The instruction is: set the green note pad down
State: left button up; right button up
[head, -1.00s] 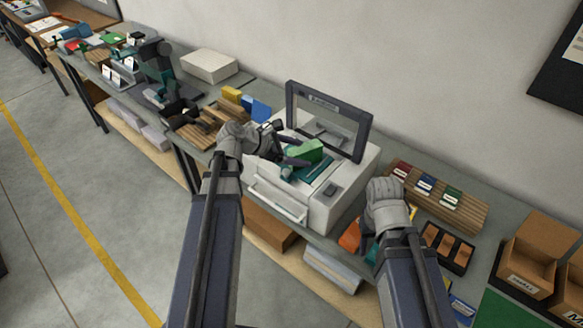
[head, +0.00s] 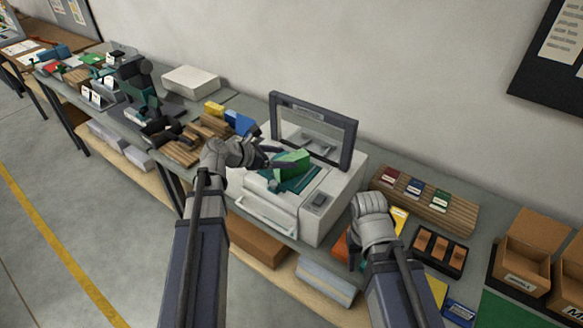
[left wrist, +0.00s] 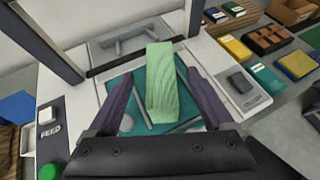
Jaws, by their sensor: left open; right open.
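The green note pad (head: 293,162) sits on the teal bed (head: 312,180) of a white machine (head: 330,207). In the left wrist view the pad (left wrist: 162,85) lies between the two dark fingers of my left gripper (left wrist: 162,100), with gaps on both sides. My left gripper (head: 280,157) is open over the bed; in the head view its fingers partly overlap the pad. Whether the pad's whole underside touches the bed is hard to tell. My right gripper (head: 354,252) is open and low in front of the machine's right side, its fingers mostly hidden.
The machine's dark-framed lid (head: 315,128) stands raised behind the bed. A wooden rack (head: 425,203) with small coloured pads, a black tray (head: 438,250) and cardboard boxes (head: 530,250) stand to the right. Wooden blocks (head: 183,152) lie to the left.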

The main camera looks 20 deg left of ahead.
aim_at(290, 158)
pick_arm(q)
jog(key=b+x, duration=0.1)
jog(key=x, duration=0.2)
jog(key=shift+f, duration=0.15)
jog(key=shift+w+d+f, duration=0.1)
jog(key=shift+w+d, duration=0.2)
jog(key=shift+d, duration=0.05)
jog(key=shift+c, duration=0.2)
grip_shut()
